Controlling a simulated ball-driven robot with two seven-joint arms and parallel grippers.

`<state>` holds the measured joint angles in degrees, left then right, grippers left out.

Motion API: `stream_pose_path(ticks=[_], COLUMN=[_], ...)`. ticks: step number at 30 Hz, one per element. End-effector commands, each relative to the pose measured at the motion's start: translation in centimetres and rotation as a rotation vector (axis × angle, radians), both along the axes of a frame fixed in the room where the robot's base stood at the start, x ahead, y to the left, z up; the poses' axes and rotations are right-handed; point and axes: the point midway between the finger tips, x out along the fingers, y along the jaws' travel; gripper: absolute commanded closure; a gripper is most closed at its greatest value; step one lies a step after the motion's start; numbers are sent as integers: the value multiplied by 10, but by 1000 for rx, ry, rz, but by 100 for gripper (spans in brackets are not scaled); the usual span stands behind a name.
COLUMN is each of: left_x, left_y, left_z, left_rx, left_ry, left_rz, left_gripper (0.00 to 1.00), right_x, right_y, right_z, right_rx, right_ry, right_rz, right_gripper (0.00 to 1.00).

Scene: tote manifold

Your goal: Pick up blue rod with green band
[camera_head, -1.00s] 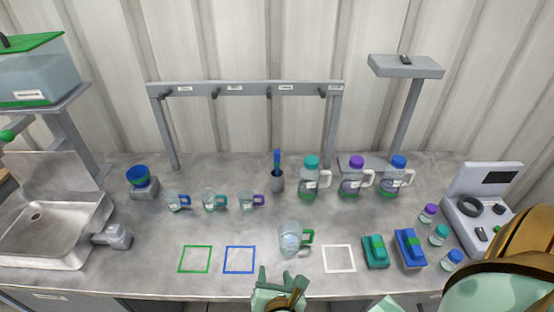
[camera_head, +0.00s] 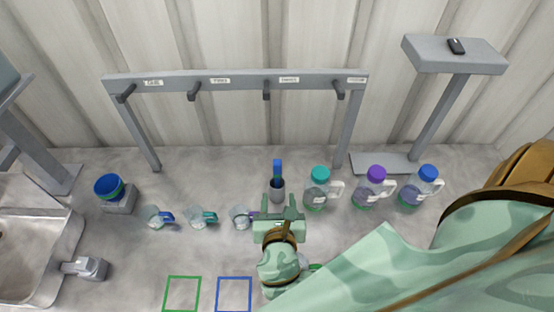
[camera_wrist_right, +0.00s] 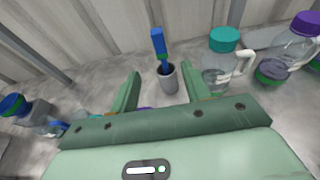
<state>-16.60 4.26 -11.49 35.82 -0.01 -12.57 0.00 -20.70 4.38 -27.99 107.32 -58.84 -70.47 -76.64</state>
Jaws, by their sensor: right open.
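In the right wrist view the rod (camera_wrist_right: 158,46) leans slightly in the cup (camera_wrist_right: 167,80). My right gripper (camera_head: 281,208) is open and empty, just in front of the cup. In the right wrist view its fingers (camera_wrist_right: 161,88) are spread, with the cup beyond them and between them. My left gripper is not in view.
Bottles with teal (camera_head: 320,190), purple (camera_head: 372,188) and blue (camera_head: 420,188) caps stand right of the cup. Small mugs (camera_head: 242,217) stand to its left. A grey hook rack (camera_head: 235,83) stands behind. A large mug is mostly hidden under my right arm.

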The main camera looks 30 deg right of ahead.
Motion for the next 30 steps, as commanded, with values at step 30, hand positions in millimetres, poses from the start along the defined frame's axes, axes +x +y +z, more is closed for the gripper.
stream_pose_path(ticks=[30], left_x=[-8], left_y=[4], left_z=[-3], left_rx=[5], left_ry=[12], left_rz=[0], left_gripper=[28], right_x=[132], right_y=[-80], right_z=[-43], right_rx=[1], right_ry=[0], right_rz=[-1], right_gripper=[53])
